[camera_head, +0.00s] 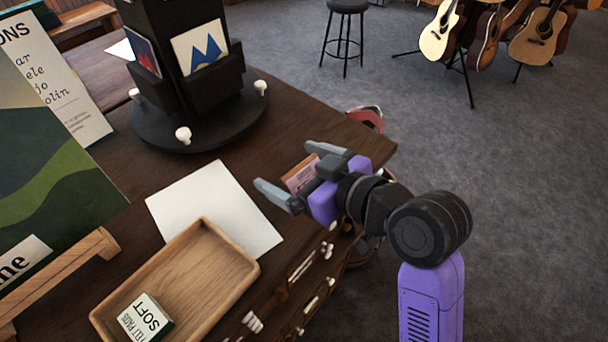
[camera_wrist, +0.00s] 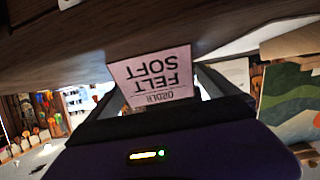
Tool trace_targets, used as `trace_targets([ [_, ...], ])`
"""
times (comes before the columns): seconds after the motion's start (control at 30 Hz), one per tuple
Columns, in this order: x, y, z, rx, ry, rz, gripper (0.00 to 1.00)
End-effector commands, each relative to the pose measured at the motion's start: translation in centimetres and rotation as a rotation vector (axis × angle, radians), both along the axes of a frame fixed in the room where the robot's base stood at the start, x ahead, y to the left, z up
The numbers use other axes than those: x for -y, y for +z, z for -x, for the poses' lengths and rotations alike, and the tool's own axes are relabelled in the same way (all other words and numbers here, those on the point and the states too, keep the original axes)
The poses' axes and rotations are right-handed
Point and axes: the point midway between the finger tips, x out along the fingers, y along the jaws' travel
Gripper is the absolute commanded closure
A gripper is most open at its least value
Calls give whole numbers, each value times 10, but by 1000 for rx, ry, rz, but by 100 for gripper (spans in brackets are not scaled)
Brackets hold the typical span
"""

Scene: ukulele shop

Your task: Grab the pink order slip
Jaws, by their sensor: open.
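The pink order slip (camera_head: 300,175) shows in the head view near the right edge of the dark wooden counter, between the fingers of my gripper (camera_head: 287,167). In the wrist view the pink slip (camera_wrist: 152,74) appears upside down, with the printed words "ORDER", "FELT" and "SOFT". My gripper is open, with one finger on each side of the slip. I cannot tell whether either finger touches it. Part of the slip is hidden behind my gripper in the head view.
A wooden tray (camera_head: 189,264) with a "SOFT" felt picks box (camera_head: 146,318) lies left of my gripper, beside a white sheet (camera_head: 205,196). A dark display stand (camera_head: 196,128) stands behind. A green picture (camera_head: 45,180) is at left. Open carpet lies right of the counter.

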Motion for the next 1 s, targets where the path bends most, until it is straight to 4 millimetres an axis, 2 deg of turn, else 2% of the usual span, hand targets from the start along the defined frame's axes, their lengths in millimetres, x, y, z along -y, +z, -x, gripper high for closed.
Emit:
trace_targets([
  [0.27,-3,-2,-3,0,-1,0,2],
  [0.37,-3,-2,-3,0,-1,0,18],
  [0.6,-3,-2,-3,0,-1,0,65],
  [0.63,-3,-2,-3,0,-1,0,68],
  [1.0,-3,5,-3,3,-1,0,68],
])
